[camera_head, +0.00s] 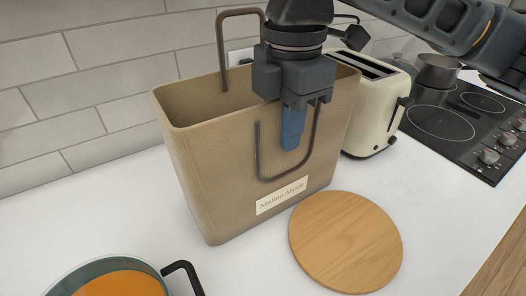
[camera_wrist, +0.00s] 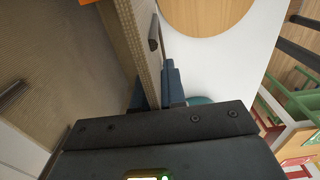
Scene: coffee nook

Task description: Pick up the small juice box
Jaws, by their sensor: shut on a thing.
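My gripper (camera_head: 293,142) points down at the front rim of a tan woven bag (camera_head: 215,170). One blue finger shows outside the front wall. In the wrist view, the bag's wall (camera_wrist: 146,50) runs between the blue fingers of my gripper (camera_wrist: 152,95), one inside the bag and one outside, so it is shut on this wall. No juice box can be made out for sure. A small orange patch (camera_wrist: 88,2) shows at the top edge of the wrist view, on the bag's inner side; I cannot tell what it is. Most of the bag's inside is hidden in the head view.
A round wooden board (camera_head: 346,240) lies in front of the bag at right. A cream toaster (camera_head: 372,112) stands close behind at right, beside a black hob (camera_head: 450,120) with a pot (camera_head: 437,70). A pan (camera_head: 115,280) with orange contents is at the front left.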

